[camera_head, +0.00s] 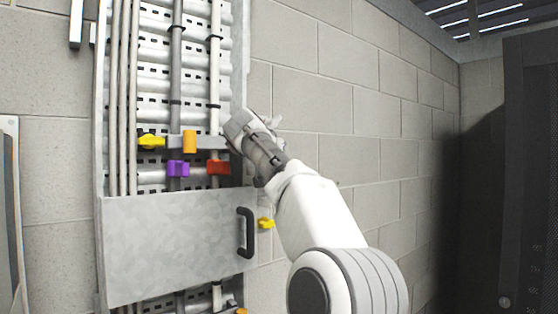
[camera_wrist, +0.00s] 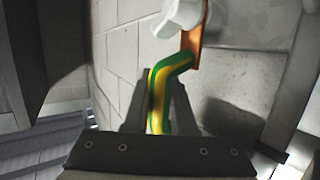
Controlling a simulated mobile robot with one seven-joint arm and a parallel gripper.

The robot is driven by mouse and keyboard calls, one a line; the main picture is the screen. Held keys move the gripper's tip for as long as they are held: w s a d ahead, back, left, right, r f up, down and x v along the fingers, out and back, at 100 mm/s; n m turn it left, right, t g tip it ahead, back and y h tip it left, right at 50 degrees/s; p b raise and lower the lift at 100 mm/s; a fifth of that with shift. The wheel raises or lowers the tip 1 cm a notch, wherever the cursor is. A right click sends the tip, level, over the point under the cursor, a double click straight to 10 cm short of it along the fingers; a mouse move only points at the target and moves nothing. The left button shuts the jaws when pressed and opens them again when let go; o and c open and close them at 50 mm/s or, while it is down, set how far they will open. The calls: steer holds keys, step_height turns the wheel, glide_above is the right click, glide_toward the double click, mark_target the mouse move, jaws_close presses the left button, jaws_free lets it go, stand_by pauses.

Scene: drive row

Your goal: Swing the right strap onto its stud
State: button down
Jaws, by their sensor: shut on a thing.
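A green-and-yellow strap (camera_wrist: 157,95) shows in the wrist view, bending up and to the right to a copper-coloured end piece (camera_wrist: 194,44). A pale, lobed knob-like part (camera_wrist: 180,14) sits by that piece, cut off by the top edge. My gripper (camera_wrist: 158,82) is shut on the strap, one dark finger on each side of it. In the head view my gripper (camera_head: 240,128) is at the right edge of the cable rack, against the block wall. The strap is hidden there, and I cannot make out the stud.
The cable rack (camera_head: 240,60) carries vertical cables with yellow, orange, purple and red clips. A grey metal panel (camera_head: 165,245) with a black handle (camera_head: 246,232) covers its lower part. A yellow piece (camera_head: 266,224) is right of the handle. A dark cabinet (camera_head: 530,170) stands far right.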

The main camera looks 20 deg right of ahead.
steer(key=c, duration=0.7)
jaws_free()
steer(key=shift+c, duration=0.2)
steer(key=b+v, duration=0.2)
steer(key=v, duration=1.5)
steer(key=shift+s, duration=0.25)
steer(key=shift+a+r, duration=0.1)
steer(key=shift+r, duration=0.05)
